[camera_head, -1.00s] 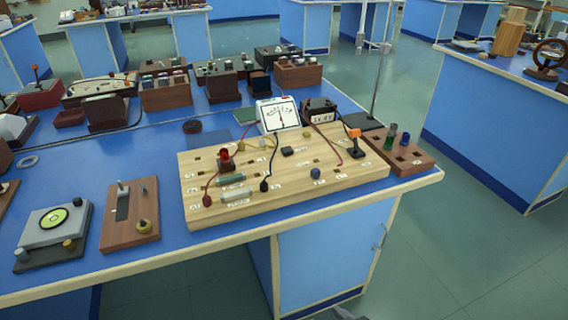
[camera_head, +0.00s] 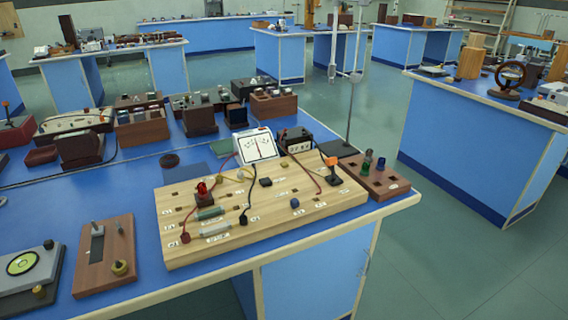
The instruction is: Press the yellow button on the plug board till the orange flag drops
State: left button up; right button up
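The plug board (camera_head: 275,222) is a pale wooden slab near the front edge of the blue bench, with sockets, leads and small parts on it. An orange flag (camera_head: 331,161) stands raised on a dark post at the board's right end. A red lamp-like part (camera_head: 202,188) stands on the left. Neither of my grippers is in view.
A white-faced meter (camera_head: 257,147) and a dark box (camera_head: 294,139) stand behind the board. A brown block with coloured plugs (camera_head: 376,180) is at its right, beside a metal stand (camera_head: 350,110). A wooden switch base (camera_head: 106,257) lies left. Open floor lies right.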

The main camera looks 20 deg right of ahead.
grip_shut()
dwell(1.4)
